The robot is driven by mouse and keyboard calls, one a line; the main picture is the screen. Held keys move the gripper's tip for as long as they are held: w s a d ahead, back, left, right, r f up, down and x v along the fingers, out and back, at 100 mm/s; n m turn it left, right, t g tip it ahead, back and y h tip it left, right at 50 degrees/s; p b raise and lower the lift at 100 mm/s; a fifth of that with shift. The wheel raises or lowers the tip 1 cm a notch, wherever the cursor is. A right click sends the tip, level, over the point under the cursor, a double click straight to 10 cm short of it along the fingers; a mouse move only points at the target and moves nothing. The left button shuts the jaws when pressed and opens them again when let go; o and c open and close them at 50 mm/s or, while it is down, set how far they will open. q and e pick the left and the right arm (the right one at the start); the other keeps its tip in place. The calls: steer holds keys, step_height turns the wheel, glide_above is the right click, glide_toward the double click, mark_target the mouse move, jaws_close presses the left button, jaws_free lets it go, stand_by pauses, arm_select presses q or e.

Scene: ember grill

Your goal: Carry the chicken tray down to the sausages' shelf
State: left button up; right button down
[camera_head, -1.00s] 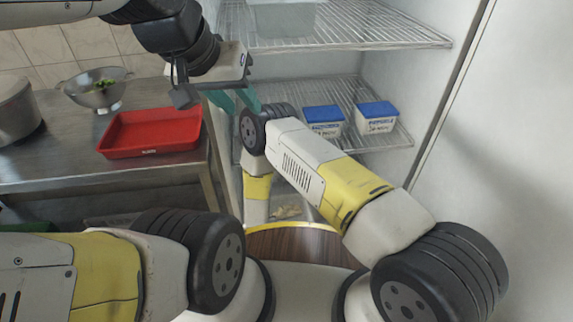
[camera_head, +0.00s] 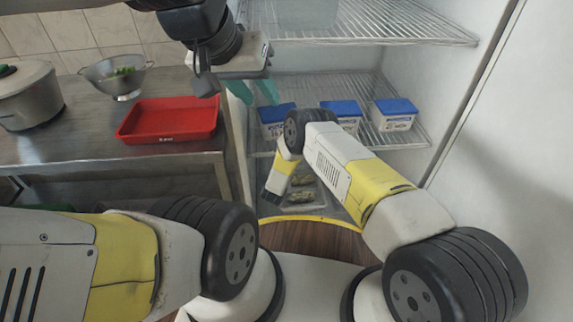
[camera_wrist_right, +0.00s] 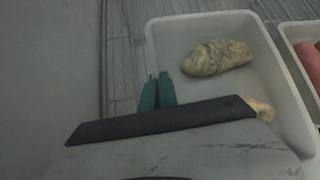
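The white chicken tray (camera_wrist_right: 273,90) fills the middle of the right wrist view, with a pale, mottled chicken piece (camera_wrist_right: 217,57) in it and another partly hidden. My right gripper (camera_wrist_right: 157,88) has its teal fingers close together over the tray's left rim, apparently pinching it. A second white tray with reddish sausages (camera_wrist_right: 312,62) stands close beside it on the right. In the head view a tray with chicken (camera_head: 302,194) shows low in the fridge, beside my right wrist; the right fingertips are hidden. My left gripper (camera_head: 252,92) is open and empty before the fridge.
Several blue-lidded tubs (camera_head: 394,114) stand on the wire shelf above. A higher wire shelf (camera_head: 400,32) holds a pale container. Left of the fridge, a steel counter (camera_head: 60,150) carries a red tray (camera_head: 170,120), a colander (camera_head: 115,75) and a pot (camera_head: 28,95).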

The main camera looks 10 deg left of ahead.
steer(key=shift+w+f, duration=0.1)
steer(key=shift+f, duration=0.3)
steer(key=c, duration=1.6)
jaws_free()
steer(key=shift+f, duration=0.15)
steer(key=shift+c, duration=0.2)
steer(key=shift+s+r, duration=0.2)
steer(key=shift+r, duration=0.1)
steer(key=v, duration=1.1)
steer(key=shift+s+r, duration=0.2)
steer(key=shift+s, duration=0.05)
